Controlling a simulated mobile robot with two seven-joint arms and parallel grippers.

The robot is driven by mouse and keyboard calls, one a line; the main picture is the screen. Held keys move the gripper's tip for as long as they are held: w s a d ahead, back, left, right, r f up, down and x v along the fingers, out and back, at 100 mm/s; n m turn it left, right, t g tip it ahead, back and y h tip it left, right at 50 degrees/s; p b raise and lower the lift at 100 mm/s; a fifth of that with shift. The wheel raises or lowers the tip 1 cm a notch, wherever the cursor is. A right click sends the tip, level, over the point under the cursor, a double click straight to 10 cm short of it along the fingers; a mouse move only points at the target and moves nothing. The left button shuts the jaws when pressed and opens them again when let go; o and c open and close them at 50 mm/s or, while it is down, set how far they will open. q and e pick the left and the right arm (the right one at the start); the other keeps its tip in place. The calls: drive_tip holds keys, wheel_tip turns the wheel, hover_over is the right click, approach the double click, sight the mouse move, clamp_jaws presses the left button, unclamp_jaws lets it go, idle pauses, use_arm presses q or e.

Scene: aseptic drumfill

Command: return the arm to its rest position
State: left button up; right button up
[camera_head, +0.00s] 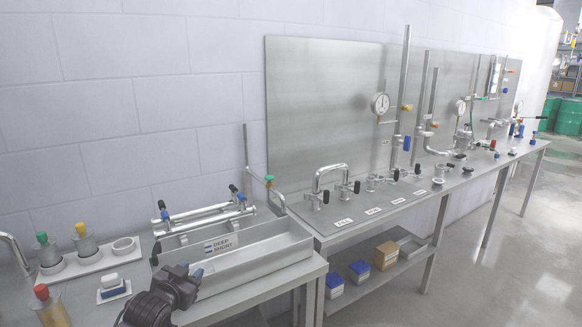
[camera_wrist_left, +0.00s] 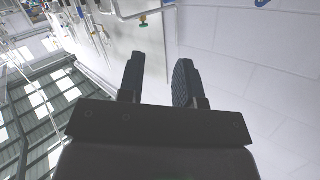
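My left gripper (camera_head: 188,273) is at the bottom of the head view, in front of the metal trough marked "DEEP SHORT". In the left wrist view its two dark fingers (camera_wrist_left: 158,70) stand apart with nothing between them, so it is open and empty. The fingers point up toward the pale wall. From the head view I cannot tell whether it touches the trough. My right gripper is not in view.
The metal trough (camera_head: 255,267) has pipes lying along its back. A white holder (camera_head: 90,265) with capped bottles and a red-capped bottle (camera_head: 47,305) stand at left. A long steel bench (camera_head: 395,197) with valves and fittings runs right. The floor (camera_head: 500,270) at right is clear.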

use_arm(q)
drive_tip(key=s+a+f+n+g+y, duration=0.1)
drive_tip(key=s+f, duration=0.5)
drive_tip(key=s, duration=0.5)
drive_tip(key=s+a+f+n+g+y, duration=0.1)
drive_tip(key=s+f, duration=0.5)
drive_tip(key=s, duration=0.6)
drive_tip(key=s+a+f+n+g, duration=0.1)
drive_tip(key=s+f+n, duration=0.1)
drive_tip(key=s+f, duration=0.5)
drive_tip(key=s, duration=0.4)
drive_tip(key=shift+s+y, duration=0.2)
drive_tip(key=shift+y, duration=0.2)
drive_tip(key=shift+f, duration=0.1)
